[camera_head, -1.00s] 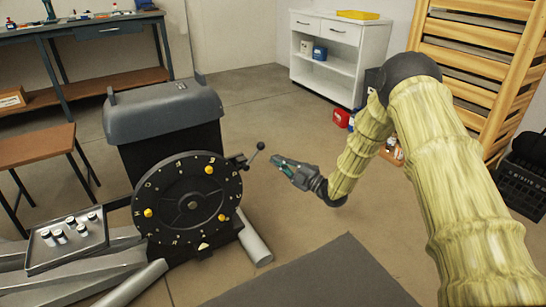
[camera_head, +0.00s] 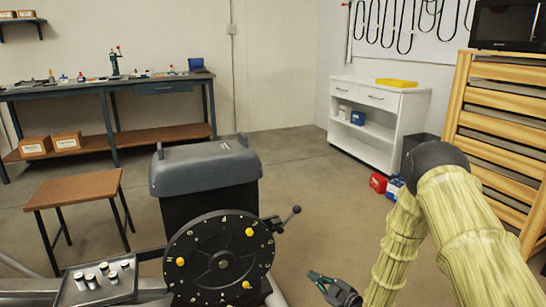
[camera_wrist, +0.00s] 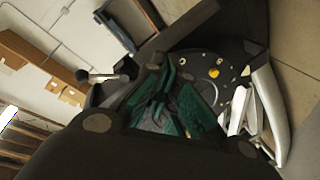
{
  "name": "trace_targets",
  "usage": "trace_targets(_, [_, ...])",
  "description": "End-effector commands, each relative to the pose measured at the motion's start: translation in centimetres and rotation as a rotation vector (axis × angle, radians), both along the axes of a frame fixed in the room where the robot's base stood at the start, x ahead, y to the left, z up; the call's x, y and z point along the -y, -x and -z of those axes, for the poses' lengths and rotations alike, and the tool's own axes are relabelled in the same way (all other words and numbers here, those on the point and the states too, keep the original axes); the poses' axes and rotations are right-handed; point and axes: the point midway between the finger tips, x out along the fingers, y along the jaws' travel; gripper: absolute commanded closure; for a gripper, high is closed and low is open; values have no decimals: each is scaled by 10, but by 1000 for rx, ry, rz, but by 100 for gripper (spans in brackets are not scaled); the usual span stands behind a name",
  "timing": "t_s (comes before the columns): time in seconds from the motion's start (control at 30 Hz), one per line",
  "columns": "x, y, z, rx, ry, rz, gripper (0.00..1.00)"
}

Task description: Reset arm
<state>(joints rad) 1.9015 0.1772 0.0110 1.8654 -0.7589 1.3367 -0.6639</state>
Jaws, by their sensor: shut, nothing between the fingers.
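My gripper (camera_head: 322,278) shows low in the head view, right of a black machine with a round dial (camera_head: 219,262). It is shut and empty, and stands apart from the dial and from the lever (camera_head: 287,218) at the dial's upper right. In the wrist view, the dark green fingers (camera_wrist: 172,108) fill the middle, with the dial (camera_wrist: 205,72) behind them. My arm comes in from the right, bent at a dark elbow joint.
A tray with several small cylinders (camera_head: 75,291) lies left of the dial. A brown-topped stool (camera_head: 75,189) stands at left, a workbench (camera_head: 100,87) behind it. A white cabinet (camera_head: 407,122) and a wooden slatted rack (camera_head: 480,130) stand at right. Open floor lies between machine and cabinet.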

Motion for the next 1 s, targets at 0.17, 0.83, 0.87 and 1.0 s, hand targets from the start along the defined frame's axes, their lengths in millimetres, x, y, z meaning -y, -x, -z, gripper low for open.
trace_targets(0.17, [5, 75, 75, -345, -45, 150, 100])
trace_targets(0.83, [48, 408, 184, -1311, -85, 826, 100])
trace_targets(0.87, [50, 419, 184, -1334, -84, 852, 100])
trace_targets(1.0, [56, 465, 179, -1431, -70, 958, 100])
